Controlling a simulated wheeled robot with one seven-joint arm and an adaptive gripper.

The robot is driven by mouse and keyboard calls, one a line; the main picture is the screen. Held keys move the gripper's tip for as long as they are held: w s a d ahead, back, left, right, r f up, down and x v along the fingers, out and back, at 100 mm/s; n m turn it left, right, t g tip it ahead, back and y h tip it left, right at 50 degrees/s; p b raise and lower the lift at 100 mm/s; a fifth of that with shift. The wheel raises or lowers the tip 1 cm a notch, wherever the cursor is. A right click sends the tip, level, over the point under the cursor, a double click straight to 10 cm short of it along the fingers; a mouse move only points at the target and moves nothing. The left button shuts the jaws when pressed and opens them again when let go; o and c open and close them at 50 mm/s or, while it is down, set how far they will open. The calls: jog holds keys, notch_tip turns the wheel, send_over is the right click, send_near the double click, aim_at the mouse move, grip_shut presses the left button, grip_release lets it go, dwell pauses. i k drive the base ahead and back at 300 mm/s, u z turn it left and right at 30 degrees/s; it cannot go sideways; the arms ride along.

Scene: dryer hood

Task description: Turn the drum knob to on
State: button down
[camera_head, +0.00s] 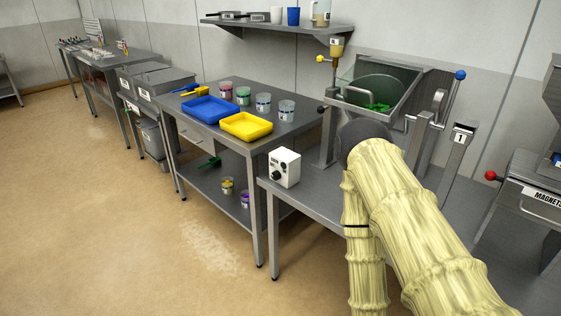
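A white control box (287,166) with a dark round knob (276,175) on its front stands at the left end of the near metal table. The knob is too small to read which way it points. My arm, in a pale yellow wrinkled cover, rises from the lower right and reaches toward the machine behind the table. My gripper cannot be made out; the arm hides its own far end. A grey round drum-like part (352,132) shows partly behind the arm, to the right of the box.
A hood (376,85) with a sloped clear front and green contents stands behind the arm. A lever with a blue ball (460,75) is at its right. A blue tray (209,110) and a yellow tray (246,126) lie on the left table. Open floor is at the left.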

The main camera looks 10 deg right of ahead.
aim_at(276, 175)
jog(key=k, duration=1.2)
jog(key=u, duration=0.65)
jog(key=i, duration=1.65)
jog(key=z, duration=0.65)
